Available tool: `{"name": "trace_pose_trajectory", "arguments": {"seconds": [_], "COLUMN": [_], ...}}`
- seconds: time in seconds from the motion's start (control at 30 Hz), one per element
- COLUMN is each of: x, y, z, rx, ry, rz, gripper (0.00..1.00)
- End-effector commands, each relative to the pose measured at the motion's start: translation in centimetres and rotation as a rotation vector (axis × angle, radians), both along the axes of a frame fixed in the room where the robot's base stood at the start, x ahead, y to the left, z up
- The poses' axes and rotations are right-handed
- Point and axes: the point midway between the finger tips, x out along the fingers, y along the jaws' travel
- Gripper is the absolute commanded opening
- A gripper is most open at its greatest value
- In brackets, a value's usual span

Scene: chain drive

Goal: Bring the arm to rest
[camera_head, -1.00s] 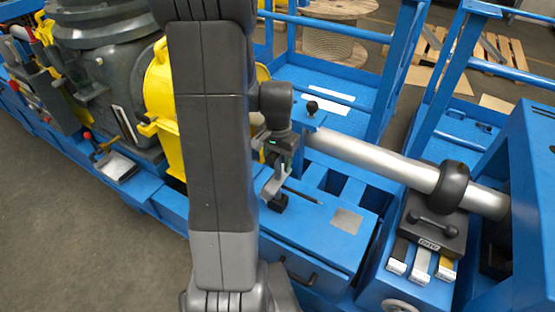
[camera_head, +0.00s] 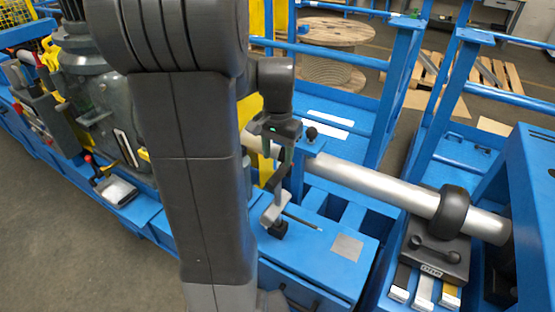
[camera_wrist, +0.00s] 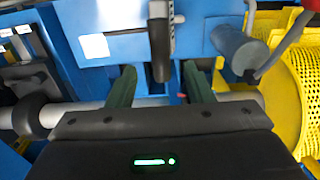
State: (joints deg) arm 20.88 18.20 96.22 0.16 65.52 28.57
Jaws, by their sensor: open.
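My gripper (camera_head: 281,163) hangs over the blue machine deck, just in front of the silver shaft. In the wrist view, its two dark green fingers stand apart, with my gripper (camera_wrist: 160,84) open and nothing seen clamped. A lever with a grey handle (camera_head: 273,208) stands on the deck below the gripper. In the wrist view, a black upright part (camera_wrist: 160,50) shows between the finger directions; whether it reaches between the fingers I cannot tell. My dark arm hides much of the machine at the left.
The silver shaft (camera_head: 375,187) runs to a black collar (camera_head: 450,212) at the right. Blue railings (camera_head: 400,110) stand behind. A dark machine (camera_head: 105,100) and yellow guard (camera_wrist: 280,95) lie to one side. Floor is clear at lower left.

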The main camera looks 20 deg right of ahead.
Motion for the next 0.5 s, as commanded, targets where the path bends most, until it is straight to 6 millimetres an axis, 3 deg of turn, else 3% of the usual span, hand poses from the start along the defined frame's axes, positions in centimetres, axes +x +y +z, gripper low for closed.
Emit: {"name": "trace_pose_trajectory", "arguments": {"seconds": [0.3, 0.5], "x": [0.0, 0.0], "y": [0.0, 0.0], "z": [-0.2, -2.5], "rx": [0.0, 0.002], "ry": [0.0, 0.004], "rz": [0.0, 0.0], "gripper": [0.47, 0.47]}}
